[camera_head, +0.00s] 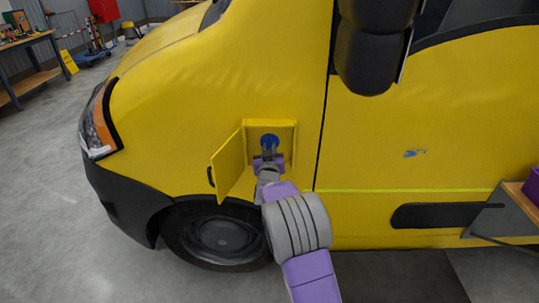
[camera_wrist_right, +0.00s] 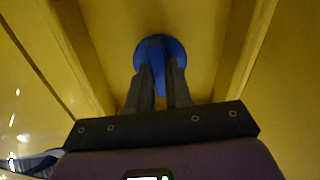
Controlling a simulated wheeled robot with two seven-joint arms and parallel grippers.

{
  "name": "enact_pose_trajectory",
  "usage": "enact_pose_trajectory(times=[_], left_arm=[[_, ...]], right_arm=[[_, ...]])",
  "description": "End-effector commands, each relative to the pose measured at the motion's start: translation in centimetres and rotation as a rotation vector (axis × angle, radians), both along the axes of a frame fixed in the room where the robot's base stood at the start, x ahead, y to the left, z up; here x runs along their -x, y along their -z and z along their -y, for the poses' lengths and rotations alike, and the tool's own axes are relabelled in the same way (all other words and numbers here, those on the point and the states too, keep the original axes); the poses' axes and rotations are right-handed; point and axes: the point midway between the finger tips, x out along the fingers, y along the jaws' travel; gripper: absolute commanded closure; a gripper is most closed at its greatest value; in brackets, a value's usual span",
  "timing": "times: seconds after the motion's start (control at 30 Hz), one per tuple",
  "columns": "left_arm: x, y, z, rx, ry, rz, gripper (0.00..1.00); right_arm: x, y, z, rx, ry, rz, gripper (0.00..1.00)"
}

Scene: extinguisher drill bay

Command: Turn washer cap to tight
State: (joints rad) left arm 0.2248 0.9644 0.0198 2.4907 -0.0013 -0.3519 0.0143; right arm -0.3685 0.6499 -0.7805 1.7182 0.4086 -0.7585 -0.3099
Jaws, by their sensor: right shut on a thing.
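The blue washer cap (camera_head: 269,140) sits inside a small open yellow recess (camera_head: 284,127) in the side of the yellow van. The recess's flap (camera_head: 228,168) stands open to the left. My right gripper (camera_head: 268,153) reaches into the recess from the front. In the right wrist view the gripper's two dark fingers (camera_wrist_right: 159,85) are shut on the blue cap (camera_wrist_right: 160,50), one on each side. Any tight mark is not visible. My left gripper is not in view.
The van's front wheel (camera_head: 222,236) is below the recess, and a black mirror (camera_head: 370,50) hangs at the upper right. A bench edge with a purple item (camera_head: 534,186) is at the far right. The grey floor at left is clear.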

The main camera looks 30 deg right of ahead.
Motion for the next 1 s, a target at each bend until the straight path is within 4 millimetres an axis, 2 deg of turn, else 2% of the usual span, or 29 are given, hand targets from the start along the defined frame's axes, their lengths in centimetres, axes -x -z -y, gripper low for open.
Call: enact_pose_trajectory(times=[0.3, 0.83, 0.87, 1.0], left_arm=[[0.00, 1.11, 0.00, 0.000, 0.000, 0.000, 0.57], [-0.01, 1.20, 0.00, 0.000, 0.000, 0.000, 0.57], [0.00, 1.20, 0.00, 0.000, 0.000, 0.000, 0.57], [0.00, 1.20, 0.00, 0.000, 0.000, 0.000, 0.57]], right_arm=[[0.03, 0.12, 0.02, -0.096, 0.001, 0.056, 1.00], [0.01, 0.08, -0.01, -0.114, 0.000, 0.066, 1.00], [0.01, 0.08, -0.01, -0.114, 0.000, 0.066, 0.76], [0.01, 0.07, -0.01, -0.112, 0.000, 0.066, 0.55]])
